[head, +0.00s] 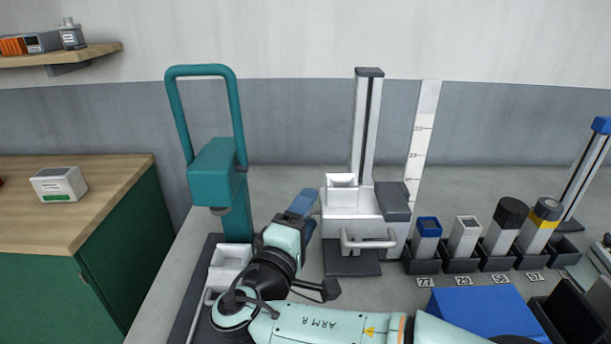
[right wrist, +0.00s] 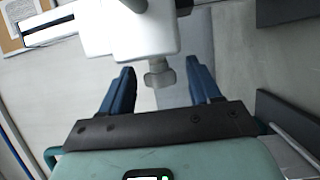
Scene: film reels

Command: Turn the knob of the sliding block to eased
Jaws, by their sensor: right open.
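The white sliding block (head: 338,227) sits low on an upright grey column (head: 362,120), with a bar handle (head: 368,241) on its front. In the right wrist view the block (right wrist: 130,38) is at the top, and its small grey knob (right wrist: 159,75) sticks out below it. My right gripper (head: 303,204) is at the block's left side and hides the knob in the head view. In the right wrist view its blue fingers (right wrist: 160,80) are open. The knob appears between them, with a gap on each side. I cannot read any knob marking. My left gripper is not in view.
A ruler (head: 422,140) stands right of the column. Weights in dark holders stand in a row to the right, the nearest blue-topped (head: 426,238). A teal press (head: 217,172) with a tall loop handle stands close left. A blue block (head: 480,312) lies front right.

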